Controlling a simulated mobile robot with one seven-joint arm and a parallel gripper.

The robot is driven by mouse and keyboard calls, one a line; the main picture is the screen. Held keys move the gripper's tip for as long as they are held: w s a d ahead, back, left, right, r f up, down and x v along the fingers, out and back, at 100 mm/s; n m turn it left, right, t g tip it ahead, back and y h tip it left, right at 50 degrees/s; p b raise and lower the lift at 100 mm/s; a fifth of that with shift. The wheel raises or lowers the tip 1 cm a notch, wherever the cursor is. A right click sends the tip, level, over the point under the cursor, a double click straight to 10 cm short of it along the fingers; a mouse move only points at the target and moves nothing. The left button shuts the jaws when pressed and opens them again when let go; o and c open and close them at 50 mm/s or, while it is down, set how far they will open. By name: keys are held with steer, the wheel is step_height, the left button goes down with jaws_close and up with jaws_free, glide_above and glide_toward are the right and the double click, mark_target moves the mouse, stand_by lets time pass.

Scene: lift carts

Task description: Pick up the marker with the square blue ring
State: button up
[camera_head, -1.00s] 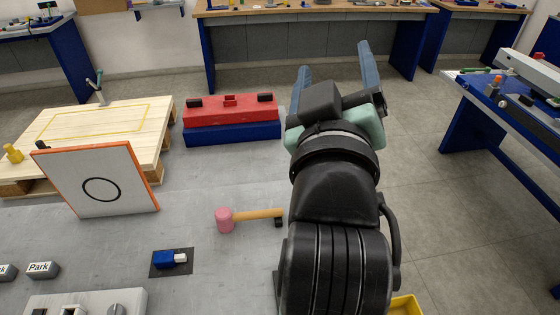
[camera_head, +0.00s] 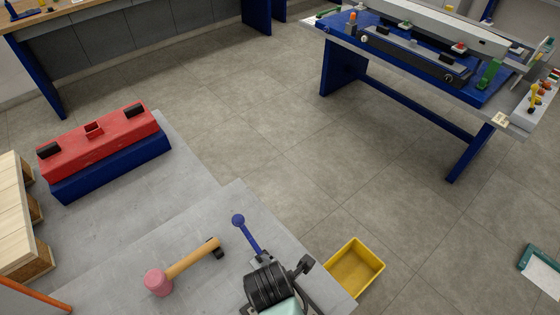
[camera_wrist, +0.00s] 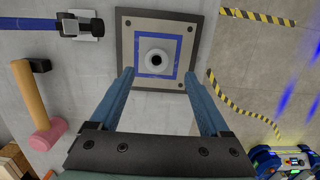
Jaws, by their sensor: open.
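In the wrist view, a square plate with a dark border and pale face bears a square blue ring (camera_wrist: 182,38). A round white piece with a dark centre (camera_wrist: 153,62) sits inside the ring. My gripper (camera_wrist: 159,76) is open and empty. Its two blue fingers point toward the plate, one on each side of the ring's lower part; their height above it is hard to tell. In the head view only part of my wrist shows at the bottom edge; the fingers and marker are not visible there.
A pink mallet (camera_head: 158,282) lies left of my wrist, and a blue lever (camera_head: 246,235) stands close by it. A yellow bin (camera_head: 355,268) is at the right. A red toolbox (camera_head: 98,142) is at far left. Striped tape (camera_wrist: 257,16) marks the floor at right.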

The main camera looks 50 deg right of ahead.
steer(key=f, duration=0.5)
steer(key=d+f, duration=0.1)
steer(key=f, duration=0.2)
steer(key=shift+w+p, duration=0.15)
steer(key=shift+p, duration=0.15)
jaws_close()
